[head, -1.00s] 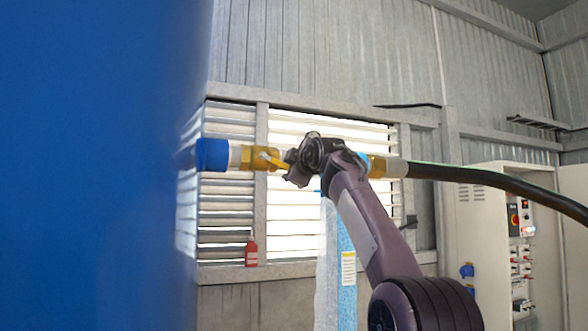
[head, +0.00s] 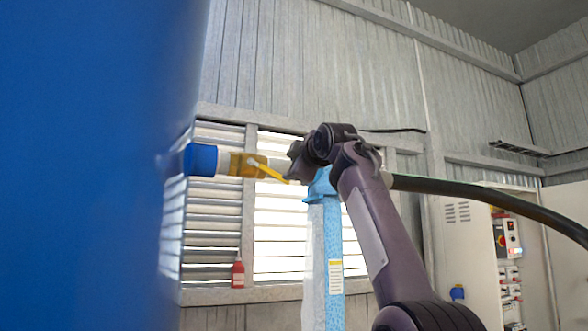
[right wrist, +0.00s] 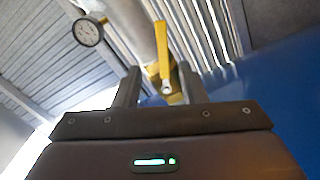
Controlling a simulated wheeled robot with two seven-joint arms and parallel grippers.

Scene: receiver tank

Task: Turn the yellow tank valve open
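The yellow valve handle (head: 270,172) sits on a brass valve body (head: 241,164), on the pipe from the blue tank (head: 90,160). In the head view the handle slopes down to the right, away from the tank. My right gripper (head: 295,165) is beside the handle's free end. In the right wrist view the handle (right wrist: 162,55) shows between my two spread fingers (right wrist: 158,78), with gaps on both sides. The right gripper is open and looks empty; contact with the handle cannot be told. My left gripper is not in view.
A black hose (head: 480,195) runs right from behind my right wrist. A round gauge (right wrist: 88,31) shows in the right wrist view. A red bottle (head: 238,273) stands by the louvred window. A control cabinet (head: 465,240) stands at the right.

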